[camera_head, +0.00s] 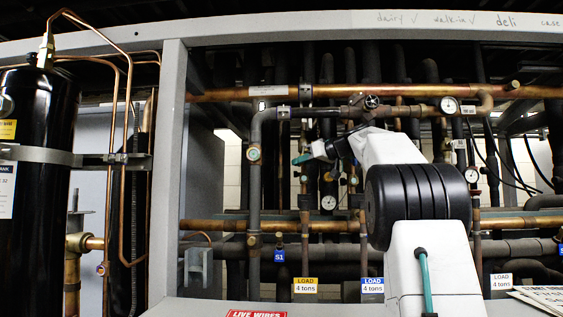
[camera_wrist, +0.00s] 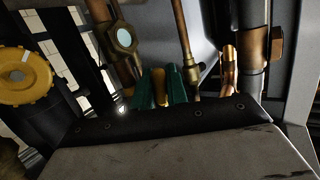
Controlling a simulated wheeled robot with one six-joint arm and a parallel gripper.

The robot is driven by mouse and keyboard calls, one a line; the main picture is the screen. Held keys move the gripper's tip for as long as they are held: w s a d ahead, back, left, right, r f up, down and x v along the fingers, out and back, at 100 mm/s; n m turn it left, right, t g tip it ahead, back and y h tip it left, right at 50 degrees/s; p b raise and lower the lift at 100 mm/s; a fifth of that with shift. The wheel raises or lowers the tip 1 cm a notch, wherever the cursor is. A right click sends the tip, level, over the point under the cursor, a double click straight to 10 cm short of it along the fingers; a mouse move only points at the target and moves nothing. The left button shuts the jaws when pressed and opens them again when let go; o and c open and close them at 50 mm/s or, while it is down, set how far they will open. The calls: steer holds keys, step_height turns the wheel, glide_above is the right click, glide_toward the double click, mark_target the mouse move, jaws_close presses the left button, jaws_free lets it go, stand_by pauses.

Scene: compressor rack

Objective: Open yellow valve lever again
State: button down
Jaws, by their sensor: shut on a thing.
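My gripper (camera_head: 302,159) reaches left into the pipework in the head view, its green fingers in front of the dark vertical pipes. In the wrist view its two green fingers (camera_wrist: 161,84) stand close on either side of the yellow valve lever (camera_wrist: 160,88) and are shut on it. Only a narrow yellow strip of the lever shows between them. The valve body under the lever is hidden in the wrist view. I cannot make out the lever in the head view, where my gripper and the pipes crowd together.
A round yellow cap (camera_wrist: 25,76) and a green sight glass (camera_wrist: 124,38) are left of the fingers. A thin brass pipe (camera_wrist: 186,45) stands close right. In the head view, a grey frame post (camera_head: 168,170) and black tank (camera_head: 38,190) stand left; a gauge (camera_head: 449,105) is upper right.

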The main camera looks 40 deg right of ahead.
steer(key=c, duration=1.4)
jaws_free()
steer(key=shift+s, duration=0.1)
steer(key=v, duration=0.7)
steer(key=shift+s, duration=0.35)
steer(key=shift+d+r, duration=0.1)
steer(key=shift+r, duration=0.05)
